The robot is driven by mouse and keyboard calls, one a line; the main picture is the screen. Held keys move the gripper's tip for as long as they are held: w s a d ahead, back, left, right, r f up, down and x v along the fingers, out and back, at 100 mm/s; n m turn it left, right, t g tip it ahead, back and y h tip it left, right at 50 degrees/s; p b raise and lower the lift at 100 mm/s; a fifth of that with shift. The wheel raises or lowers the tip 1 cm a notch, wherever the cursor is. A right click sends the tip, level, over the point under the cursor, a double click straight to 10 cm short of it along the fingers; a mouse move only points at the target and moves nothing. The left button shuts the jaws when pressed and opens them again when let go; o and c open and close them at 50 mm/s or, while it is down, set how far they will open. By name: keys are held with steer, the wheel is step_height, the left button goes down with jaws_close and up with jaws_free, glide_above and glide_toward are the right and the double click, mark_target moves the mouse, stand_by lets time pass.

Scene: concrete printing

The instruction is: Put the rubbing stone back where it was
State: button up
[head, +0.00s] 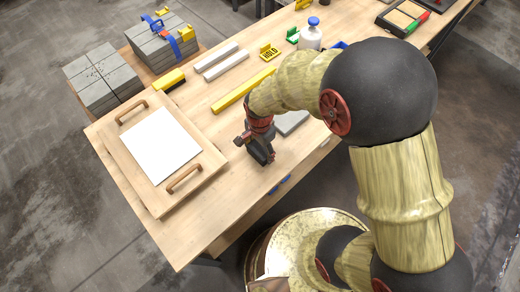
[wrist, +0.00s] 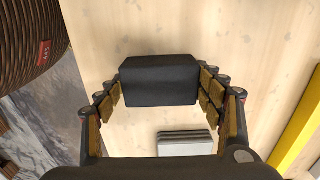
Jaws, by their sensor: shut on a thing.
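The rubbing stone appears as a dark, near-black block (wrist: 160,80) in the wrist view, lying crosswise between the fingers. My gripper (wrist: 161,88) is shut on it, with a finger against each end. In the head view my gripper (head: 262,152) points down over the front part of the wooden table, right of the tray. There the dark stone cannot be told apart from the dark fingers. I cannot tell whether the stone touches the tabletop.
A wooden tray (head: 191,188) with a white sheet stands left. A long yellow bar (head: 243,90) lies behind my gripper. A grey slab (head: 291,122) is to its right, partly hidden by my arm. A yellow-topped brush (head: 170,80) lies behind the tray. Bare tabletop surrounds my gripper's front.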

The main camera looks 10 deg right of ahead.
steer(key=shift+f, duration=0.15)
steer(key=o, duration=1.1)
steer(key=shift+o, duration=0.6)
step_height(320, 180, up, 13)
steer(key=p, duration=0.3)
step_height(320, 180, up, 14)
steer(key=n+t, duration=0.3)
steer(key=n, duration=0.2)
glide_above(260, 149)
steer(key=s+d, duration=0.3)
steer(key=d, duration=0.4)
steer(key=s+d+r+n+t, duration=0.2)
steer(key=s+d+r+n, duration=0.3)
steer(key=s+r, duration=0.4)
steer(key=shift+s+n+t, duration=0.25)
steer(key=shift+n+t, duration=0.05)
steer(key=shift+n, duration=0.3)
